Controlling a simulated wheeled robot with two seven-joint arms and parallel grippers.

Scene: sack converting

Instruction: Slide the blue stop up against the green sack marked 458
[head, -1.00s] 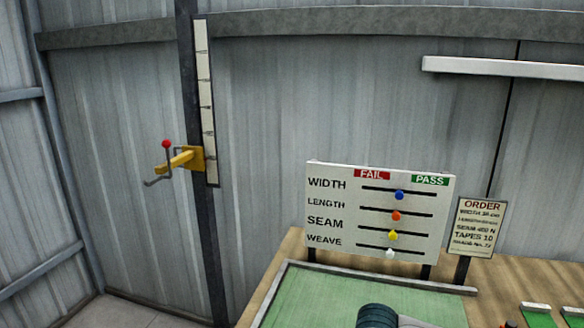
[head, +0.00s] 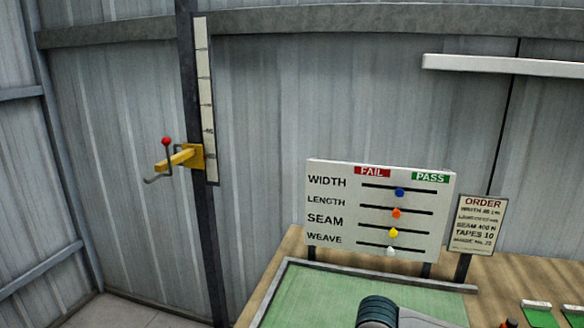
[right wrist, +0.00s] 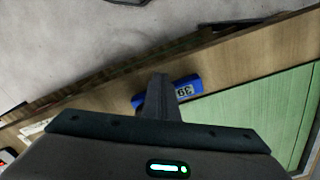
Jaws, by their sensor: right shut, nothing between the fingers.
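In the right wrist view a blue block (right wrist: 187,88) with a pale label, seemingly reading 39, lies on a wooden strip beside a green surface (right wrist: 245,115). It may be the blue stop. My right gripper (right wrist: 159,80) is shut and empty; its fingers cover part of the block, and I cannot tell whether they touch it. No sack marked 458 can be made out in either view. My left gripper is out of view.
In the head view a green mat (head: 310,290) with a grey rim lies on a wooden bench. Behind it stand a FAIL/PASS board (head: 330,225) with coloured sliders and an ORDER sign (head: 481,225). A yellow bracket (head: 180,158) sticks out from a dark post at left.

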